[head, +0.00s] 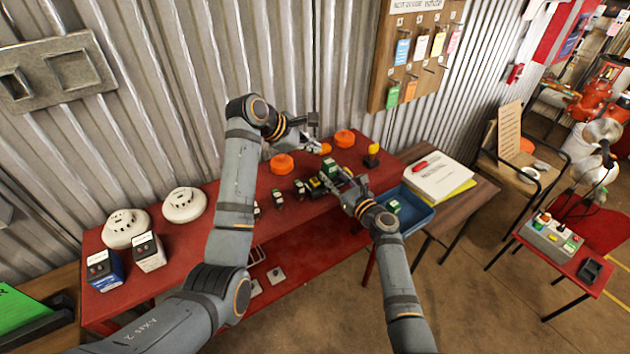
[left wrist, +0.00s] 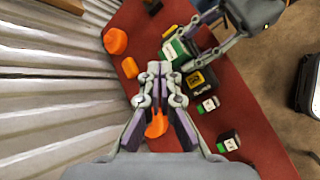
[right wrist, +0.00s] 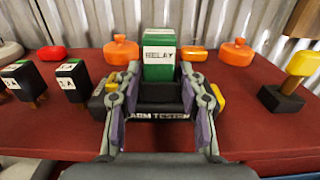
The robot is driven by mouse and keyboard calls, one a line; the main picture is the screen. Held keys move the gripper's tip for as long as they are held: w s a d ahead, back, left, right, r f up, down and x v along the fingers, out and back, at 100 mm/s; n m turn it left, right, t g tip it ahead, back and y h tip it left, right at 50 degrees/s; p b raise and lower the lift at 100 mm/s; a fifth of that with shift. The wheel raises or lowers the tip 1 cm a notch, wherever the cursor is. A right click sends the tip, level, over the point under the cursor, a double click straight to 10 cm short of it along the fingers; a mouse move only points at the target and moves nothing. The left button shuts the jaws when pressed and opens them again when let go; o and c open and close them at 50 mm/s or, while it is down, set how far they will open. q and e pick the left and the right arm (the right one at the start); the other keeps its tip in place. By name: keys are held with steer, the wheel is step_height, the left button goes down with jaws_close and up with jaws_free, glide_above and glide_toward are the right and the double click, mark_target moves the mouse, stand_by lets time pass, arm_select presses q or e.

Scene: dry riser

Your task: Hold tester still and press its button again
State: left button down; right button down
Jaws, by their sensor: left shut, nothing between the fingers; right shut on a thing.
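The black tester (right wrist: 158,115), lettered as an alarm tester, lies on the red table. It also shows with yellow parts in the head view (head: 316,184) and left wrist view (left wrist: 203,80). A green relay (right wrist: 158,70) with a white label stands upright in its middle. My right gripper (right wrist: 159,75) is shut on the tester's raised middle, one finger on each side, just below the relay; the fingers hide part of the tester. My left gripper (left wrist: 158,68) is shut and empty above the table, behind the tester. I cannot make out the button clearly.
Orange domes (head: 282,163) and a small orange piece (head: 326,148) lie near the wall. Black labelled blocks (right wrist: 73,80) stand left of the tester, a yellow-topped black block (right wrist: 295,75) to its right. A blue tray (head: 412,213) is at the table's right end.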

mark_target(318, 181)
arm_select(q)
steer(key=shift+f, duration=4.45)
steer(key=shift+f, duration=0.1)
steer(key=shift+f, duration=0.3)
steer(key=shift+s+f, duration=0.25)
steer(key=shift+f, duration=0.75)
arm_select(e)
steer(key=shift+s+a+r, duration=0.1)
steer(key=shift+a+r, duration=0.1)
steer(key=shift+r, duration=0.05)
arm_select(q)
steer(key=shift+d+r, duration=0.15)
steer(key=shift+r, duration=0.05)
